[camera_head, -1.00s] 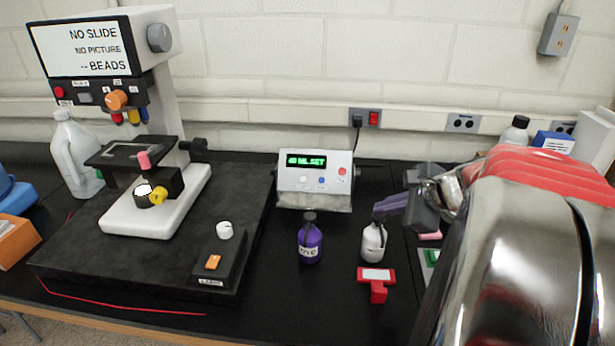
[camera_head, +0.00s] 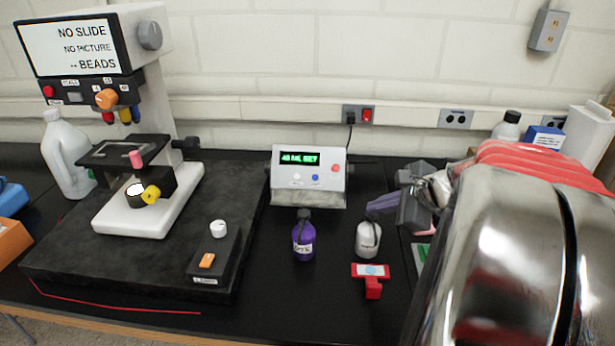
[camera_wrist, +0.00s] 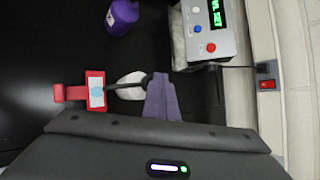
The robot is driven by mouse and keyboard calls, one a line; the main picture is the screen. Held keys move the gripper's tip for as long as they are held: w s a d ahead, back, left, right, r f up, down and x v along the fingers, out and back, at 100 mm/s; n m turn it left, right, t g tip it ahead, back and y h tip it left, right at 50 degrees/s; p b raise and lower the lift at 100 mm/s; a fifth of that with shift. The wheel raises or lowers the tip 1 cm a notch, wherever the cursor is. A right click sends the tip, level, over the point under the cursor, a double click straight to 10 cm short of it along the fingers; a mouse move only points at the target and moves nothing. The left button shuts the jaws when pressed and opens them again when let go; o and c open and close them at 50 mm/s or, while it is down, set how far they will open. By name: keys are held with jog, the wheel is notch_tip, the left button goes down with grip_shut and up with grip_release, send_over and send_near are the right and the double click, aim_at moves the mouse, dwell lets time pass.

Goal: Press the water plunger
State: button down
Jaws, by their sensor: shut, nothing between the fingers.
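The water bottle (camera_head: 368,241) is small and white with a dark plunger top, upright on the black bench; its label is too small to read. In the wrist view the bottle (camera_wrist: 130,90) is partly covered by its dark nozzle, which points over the red slide holder (camera_wrist: 95,76). My gripper (camera_head: 376,206) is shut and empty, its purple fingers at the top of the bottle by the plunger. The fingers (camera_wrist: 162,98) overlap the plunger end in the wrist view; I cannot tell whether they touch. A pale blue spot (camera_head: 371,270) lies on the holder's white slide.
A purple bottle (camera_head: 303,237) stands left of the water bottle. A grey box with a green display (camera_head: 309,177) stands behind. A microscope (camera_head: 150,195) on a black base fills the left. Wall sockets (camera_head: 358,114) line the back.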

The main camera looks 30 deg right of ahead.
aim_at(376, 217)
dwell(0.3)
jog(key=shift+r, duration=1.2)
jog(key=shift+r, duration=0.15)
notch_tip(376, 217, up, 5)
jog(key=shift+f, duration=0.15)
dwell(0.8)
